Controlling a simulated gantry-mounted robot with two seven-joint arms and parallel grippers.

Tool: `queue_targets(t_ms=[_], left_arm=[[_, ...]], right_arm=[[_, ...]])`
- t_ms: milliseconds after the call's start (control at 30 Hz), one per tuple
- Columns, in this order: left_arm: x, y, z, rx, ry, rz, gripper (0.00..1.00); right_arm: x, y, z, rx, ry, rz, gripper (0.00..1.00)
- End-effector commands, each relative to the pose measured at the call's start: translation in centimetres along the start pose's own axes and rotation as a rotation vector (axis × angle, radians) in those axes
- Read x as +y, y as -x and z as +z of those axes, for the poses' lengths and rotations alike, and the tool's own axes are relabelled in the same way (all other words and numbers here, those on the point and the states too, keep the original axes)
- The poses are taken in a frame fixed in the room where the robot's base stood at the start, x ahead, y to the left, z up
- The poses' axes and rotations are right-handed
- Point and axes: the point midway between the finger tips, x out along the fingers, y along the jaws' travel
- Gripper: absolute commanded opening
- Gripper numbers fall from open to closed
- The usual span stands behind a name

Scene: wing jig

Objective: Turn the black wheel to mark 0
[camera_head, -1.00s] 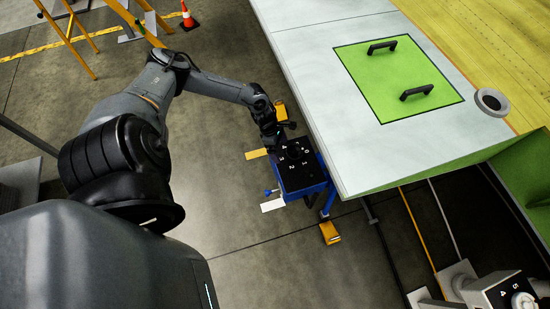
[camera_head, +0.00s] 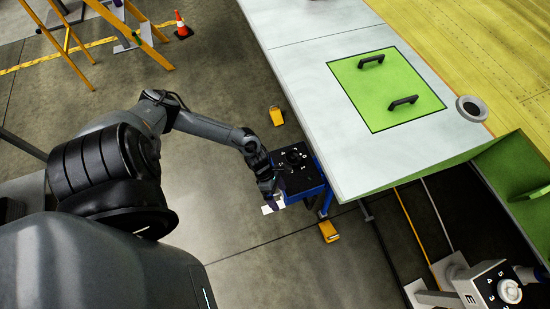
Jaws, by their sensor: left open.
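The black wheel (camera_head: 295,157) sits on the black top of a blue box (camera_head: 307,193) beside the white wing panel. White number marks ring the wheel; they are small and partly hidden, and I cannot tell which mark the wheel points to. My left gripper (camera_head: 276,194) is open and points down at the box's left front side, apart from the wheel. Its dark fingers blend with the box, so contact with the box's edge is unclear. My right gripper is not in view.
The white wing panel (camera_head: 310,50) with a green hatch (camera_head: 385,95) and black handles lies just right of the box. A second numbered dial (camera_head: 509,291) stands at the lower right. The floor left of the box is clear.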

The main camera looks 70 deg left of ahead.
Motion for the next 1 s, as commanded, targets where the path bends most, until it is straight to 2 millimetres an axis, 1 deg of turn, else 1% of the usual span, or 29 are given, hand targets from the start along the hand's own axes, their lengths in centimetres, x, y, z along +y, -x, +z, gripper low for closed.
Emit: queue_targets(t_ms=[33,100,300,500,867,967,1000], left_arm=[[-0.8,0.0,0.4,-0.007,0.003,-0.009,1.00],[-1.5,-0.1,0.8,-0.016,0.005,-0.015,1.00],[-2.6,-0.4,1.3,-0.030,0.011,-0.028,1.00],[-3.0,-0.5,1.5,-0.033,0.012,-0.032,1.00],[-3.0,-0.5,1.5,-0.033,0.012,-0.031,1.00],[-3.2,-0.6,1.0,-0.027,0.016,-0.035,1.00],[-3.6,-0.8,0.6,-0.023,0.021,-0.041,1.00]], right_arm=[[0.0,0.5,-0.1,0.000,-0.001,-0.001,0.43],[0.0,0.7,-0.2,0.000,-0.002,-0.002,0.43],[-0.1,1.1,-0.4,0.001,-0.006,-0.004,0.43],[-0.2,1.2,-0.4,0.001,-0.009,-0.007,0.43],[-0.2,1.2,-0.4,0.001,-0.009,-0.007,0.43],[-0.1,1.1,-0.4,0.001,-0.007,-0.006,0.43],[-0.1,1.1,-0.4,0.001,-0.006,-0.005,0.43]])
